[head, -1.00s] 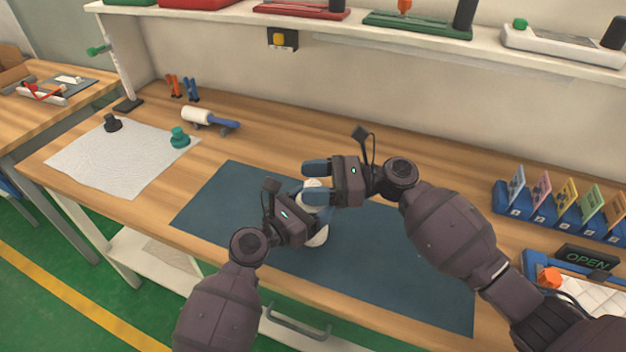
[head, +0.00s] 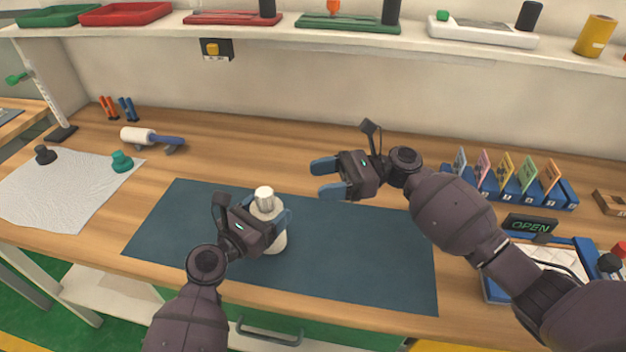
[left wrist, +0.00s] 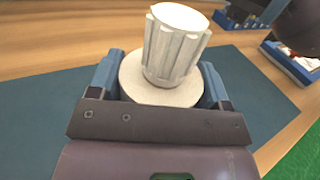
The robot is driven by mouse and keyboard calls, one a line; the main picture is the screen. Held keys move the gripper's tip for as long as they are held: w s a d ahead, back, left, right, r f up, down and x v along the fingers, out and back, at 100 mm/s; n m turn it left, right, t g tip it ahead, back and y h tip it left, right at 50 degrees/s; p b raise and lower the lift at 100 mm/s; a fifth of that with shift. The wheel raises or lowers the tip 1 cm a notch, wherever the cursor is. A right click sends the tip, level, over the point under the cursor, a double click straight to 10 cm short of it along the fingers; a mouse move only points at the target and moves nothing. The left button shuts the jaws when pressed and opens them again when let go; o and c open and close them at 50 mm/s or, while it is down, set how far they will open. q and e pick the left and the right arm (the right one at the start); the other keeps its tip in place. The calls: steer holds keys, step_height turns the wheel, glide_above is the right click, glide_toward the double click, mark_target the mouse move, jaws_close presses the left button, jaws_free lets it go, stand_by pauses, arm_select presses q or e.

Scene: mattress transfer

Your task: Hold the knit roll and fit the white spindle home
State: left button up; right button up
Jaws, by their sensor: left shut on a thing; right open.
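The cream knit roll (head: 278,243) stands about upright on the dark blue mat (head: 350,240). My left gripper (head: 267,221) is shut around its upper part. The white ribbed spindle (head: 264,194) stands up from the roll's top end. In the left wrist view, the spindle (left wrist: 175,45) rises from the roll's round top face (left wrist: 135,85), between my two blue fingers. How deep it sits inside the roll is hidden. My right gripper (head: 325,178) is open and empty, above the mat's back edge, to the right of the spindle and apart from it.
A white roller with a blue handle (head: 140,136), a teal knob (head: 121,161) and a white cloth (head: 60,190) lie at left. A blue card rack (head: 520,190) and OPEN sign (head: 530,225) stand at right. A shelf (head: 330,40) runs behind.

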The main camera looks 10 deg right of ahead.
stand_by(0.3)
arm_select(q)
steer(key=o, duration=0.9)
steer(key=shift+o, duration=0.2)
steer(key=shift+a, duration=0.1)
